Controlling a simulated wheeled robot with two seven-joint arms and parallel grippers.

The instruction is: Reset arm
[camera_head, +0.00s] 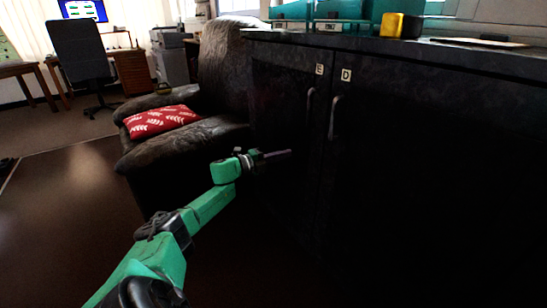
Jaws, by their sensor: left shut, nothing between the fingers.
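My left arm, green with dark joints, comes in from the bottom left and reaches up toward the middle. My left gripper (278,154) is at its end, dark and narrow, pointing right toward the dark cabinet. It is shut and holds nothing. I cannot tell whether its tips touch the cabinet door. The handles of the cabinet are above and to the right of the gripper. My right gripper is not in the picture.
A dark cabinet (430,170) with doors labelled E and D fills the right. A brown armchair (222,85) with a red cushion (160,120) stands left of it. A yellow and black object (400,26) sits on the counter. Open floor (60,200) lies at the left.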

